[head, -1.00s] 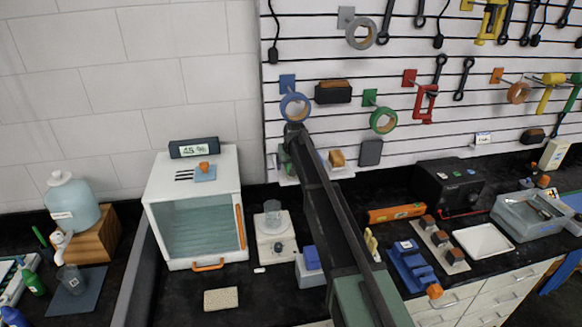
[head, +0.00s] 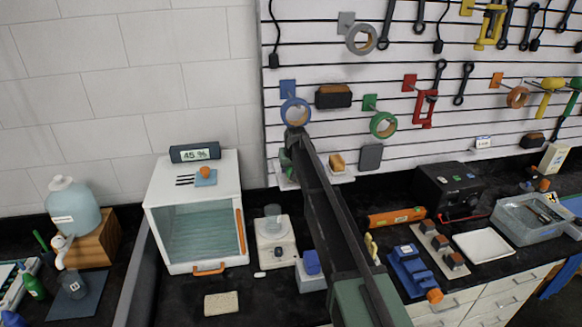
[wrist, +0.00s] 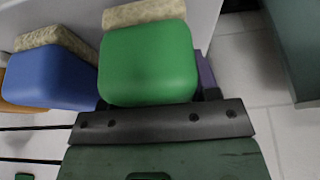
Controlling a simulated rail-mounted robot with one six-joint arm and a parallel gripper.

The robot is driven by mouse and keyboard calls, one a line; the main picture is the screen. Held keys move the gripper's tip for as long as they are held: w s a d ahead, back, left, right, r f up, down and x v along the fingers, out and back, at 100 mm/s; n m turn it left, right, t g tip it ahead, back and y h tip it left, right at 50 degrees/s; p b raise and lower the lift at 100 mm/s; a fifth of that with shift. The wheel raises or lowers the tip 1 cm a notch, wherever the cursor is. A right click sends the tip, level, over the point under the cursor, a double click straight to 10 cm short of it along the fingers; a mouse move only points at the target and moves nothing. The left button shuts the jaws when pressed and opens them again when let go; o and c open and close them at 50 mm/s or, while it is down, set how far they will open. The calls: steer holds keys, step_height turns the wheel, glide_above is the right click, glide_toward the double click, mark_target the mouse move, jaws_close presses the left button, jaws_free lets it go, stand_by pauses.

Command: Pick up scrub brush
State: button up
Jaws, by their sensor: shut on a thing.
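A scrub brush with a smooth green back (wrist: 150,62) and a tan bristle side (wrist: 145,12) fills the middle of the wrist view. My gripper (wrist: 157,96) is shut on it, with the dark fingers at its lower corners. A similar blue-backed block (wrist: 50,78) with a tan layer is close at its left. In the head view my arm reaches toward a small white shelf (head: 345,173) on the slatted wall. The arm hides much of that shelf, and the brush cannot be made out clearly there.
An orange block (wrist: 18,92) is beyond the blue one, and a purple one (wrist: 205,72) shows behind the green brush. Tape rolls (head: 383,125) and tools hang on the wall. A white-framed cabinet (head: 197,212) and a scale (head: 272,246) stand on the black counter below.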

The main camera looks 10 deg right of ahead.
steer(key=s, duration=1.7)
steer(key=shift+s+d, duration=0.15)
steer(key=shift+d, duration=0.15)
